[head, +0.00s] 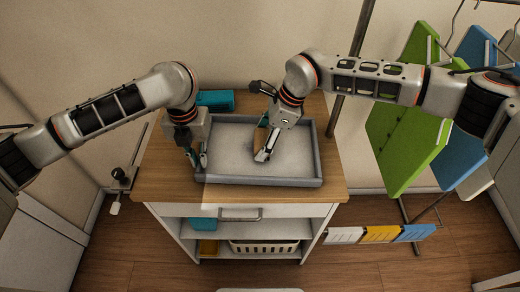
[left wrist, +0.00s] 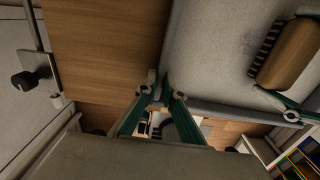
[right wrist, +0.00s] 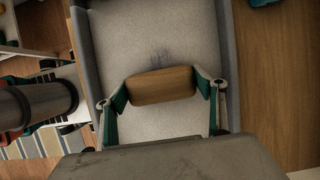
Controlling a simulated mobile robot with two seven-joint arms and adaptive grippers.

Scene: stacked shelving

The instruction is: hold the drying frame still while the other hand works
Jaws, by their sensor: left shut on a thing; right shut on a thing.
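The drying frame (head: 316,150) is a shallow grey frame with a pale felt-like surface inside, lying flat on the wooden cabinet top. My left gripper (head: 200,162) is shut on its left rim, near the front left corner. In the left wrist view its fingertips (left wrist: 163,92) meet at that rim (left wrist: 220,107). My right gripper (head: 263,150) is over the middle of the frame, shut on a wooden-backed brush (right wrist: 160,86). The brush's dark bristles show in the left wrist view (left wrist: 266,50), facing the felt surface; I cannot tell whether they touch. A dark smudge (right wrist: 161,58) marks the surface beside the brush.
A teal box (head: 215,100) stands behind the frame on the wooden top (head: 240,194). Green and blue boards (head: 410,120) hang on a rack at right. Below are a drawer handle (head: 240,215) and a slatted basket (head: 264,247). The top's front strip is clear.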

